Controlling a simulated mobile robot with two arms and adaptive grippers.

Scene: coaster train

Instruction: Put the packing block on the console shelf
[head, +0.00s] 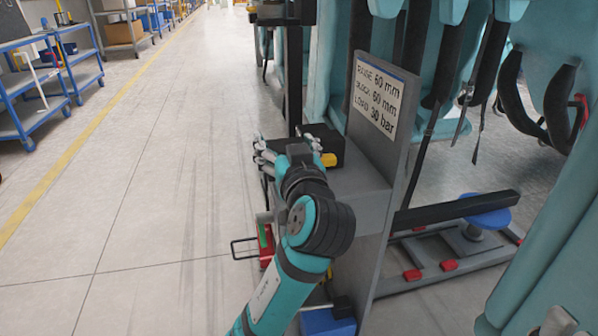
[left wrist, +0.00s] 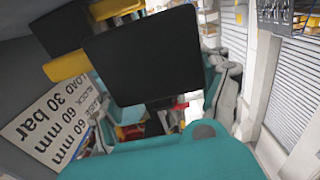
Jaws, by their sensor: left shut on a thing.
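My left gripper (head: 288,150) is shut on a black block, which I take to be the packing block (left wrist: 145,55). In the left wrist view the block fills the upper middle, between the fingers. In the head view the block is mostly hidden by the gripper and fingers. The gripper is at the left edge of the grey console shelf (head: 368,188). I cannot tell whether the block touches the shelf. A black item with a yellow part (head: 328,159) is at the back of the shelf, just right of the gripper. My right gripper is not in view.
An upright panel (head: 385,95) with a printed label borders the shelf's right side. Teal train seats with dark straps stand behind and to the right. A red item (head: 266,248) and a blue box (head: 328,322) are lower down.

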